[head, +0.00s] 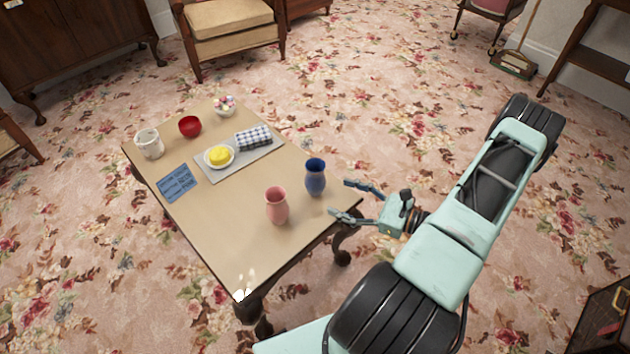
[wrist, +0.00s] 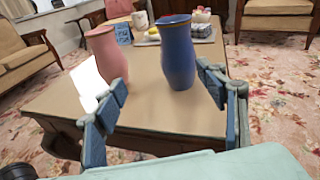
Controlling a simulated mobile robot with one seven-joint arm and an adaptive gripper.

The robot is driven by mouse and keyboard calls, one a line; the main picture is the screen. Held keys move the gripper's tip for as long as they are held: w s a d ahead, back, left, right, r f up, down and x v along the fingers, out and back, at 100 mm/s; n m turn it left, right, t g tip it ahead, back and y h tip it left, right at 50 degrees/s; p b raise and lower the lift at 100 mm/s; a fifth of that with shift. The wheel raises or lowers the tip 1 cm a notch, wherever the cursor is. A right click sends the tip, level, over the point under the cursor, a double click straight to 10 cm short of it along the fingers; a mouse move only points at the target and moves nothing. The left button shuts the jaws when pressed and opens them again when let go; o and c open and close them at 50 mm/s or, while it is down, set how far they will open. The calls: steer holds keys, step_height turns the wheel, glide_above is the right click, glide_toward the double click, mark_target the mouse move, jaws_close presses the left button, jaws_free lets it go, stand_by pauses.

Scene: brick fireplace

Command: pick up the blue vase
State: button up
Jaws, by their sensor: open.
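The blue vase (head: 315,178) stands upright on the table near its right edge in the head view. My gripper (head: 340,198) is open just to the right of the vase, with its fingers pointing at it. In the wrist view the blue vase (wrist: 178,54) stands ahead, between the directions of the two fingers and nearer the right one. The open gripper (wrist: 162,93) shows with empty space between its fingertips. No contact with the vase shows.
A pink vase (head: 277,205) stands close by, left of and nearer than the blue vase. The table (head: 225,230) also holds a grey tray (head: 238,162), a blue card (head: 177,183), a red bowl (head: 189,126) and a white mug (head: 149,144). The table's front part is mostly clear.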

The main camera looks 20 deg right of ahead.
mark_target(314, 177)
steer(key=shift+w+d+f+m+t+h+b, duration=0.35)
steer(key=shift+w+d+f+m+t, duration=0.2)
steer(key=shift+m+t, duration=0.35)
steer(key=shift+w, duration=0.3)
steer(key=x, duration=0.3)
steer(key=b+x, duration=0.1)
steer(key=x, duration=0.3)
steer(key=b+x, duration=0.1)
steer(key=x, duration=0.2)
steer(key=shift+w+a+r, duration=0.1)
steer(key=shift+w+r, duration=0.05)
steer(key=shift+r, duration=0.1)
steer(key=c, duration=1.4)
steer(key=shift+r, duration=0.15)
steer(key=shift+c, duration=0.2)
